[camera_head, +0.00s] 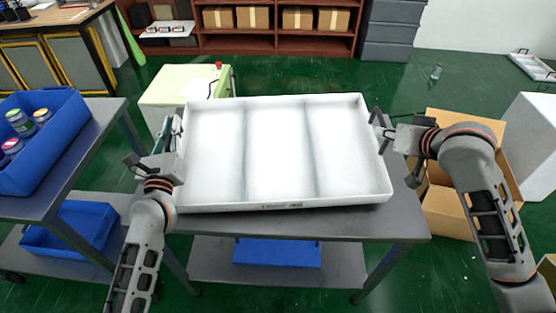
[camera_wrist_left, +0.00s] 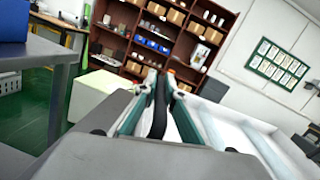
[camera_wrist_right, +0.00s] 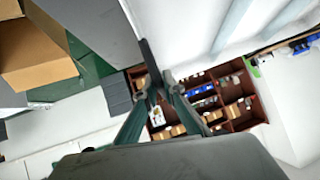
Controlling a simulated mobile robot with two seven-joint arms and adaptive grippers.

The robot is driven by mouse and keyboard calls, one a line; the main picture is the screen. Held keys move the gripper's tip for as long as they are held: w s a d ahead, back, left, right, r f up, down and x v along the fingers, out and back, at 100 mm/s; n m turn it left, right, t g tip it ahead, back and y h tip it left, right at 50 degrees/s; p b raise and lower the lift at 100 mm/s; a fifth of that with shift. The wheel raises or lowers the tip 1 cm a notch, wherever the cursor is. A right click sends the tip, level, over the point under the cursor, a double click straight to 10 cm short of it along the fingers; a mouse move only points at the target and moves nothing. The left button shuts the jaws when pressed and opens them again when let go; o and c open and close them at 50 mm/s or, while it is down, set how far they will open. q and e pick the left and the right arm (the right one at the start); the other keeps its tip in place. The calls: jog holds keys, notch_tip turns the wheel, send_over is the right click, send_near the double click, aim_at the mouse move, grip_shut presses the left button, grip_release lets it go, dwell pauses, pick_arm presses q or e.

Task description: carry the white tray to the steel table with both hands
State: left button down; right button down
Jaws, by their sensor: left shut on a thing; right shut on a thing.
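The white tray (camera_head: 281,150) is a wide, shallow, empty tray with faint grey bands across its floor. In the head view it is over the grey steel table (camera_head: 405,217); I cannot tell whether it rests on the top or hangs just above it.
A blue crate (camera_head: 70,140) with bottles stands on a second table at the left. A pale green box (camera_head: 185,88) is behind the tray. An open cardboard box (camera_head: 447,212) is on the floor at the right. A shelf (camera_head: 280,42) stands at the back, with green floor before it.

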pick_arm(q)
jog(key=shift+f, duration=0.6)
pick_arm(e)
jog(key=shift+f, duration=0.55)
pick_arm(q)
jog(key=c, duration=2.5)
grip_release()
jog(key=shift+f, duration=0.2)
pick_arm(e)
jog(key=c, duration=2.5)
grip_release()
jog(key=shift+f, duration=0.2)
pick_arm(q)
jog(key=o, duration=0.4)
jog(key=shift+r, duration=0.15)
jog(key=shift+c, duration=0.2)
pick_arm(e)
jog(key=o, duration=0.3)
jog(key=shift+r, duration=0.15)
pick_arm(q)
jog(key=shift+s, duration=0.1)
pick_arm(e)
jog(key=shift+o, duration=0.2)
jog(key=shift+s, duration=0.1)
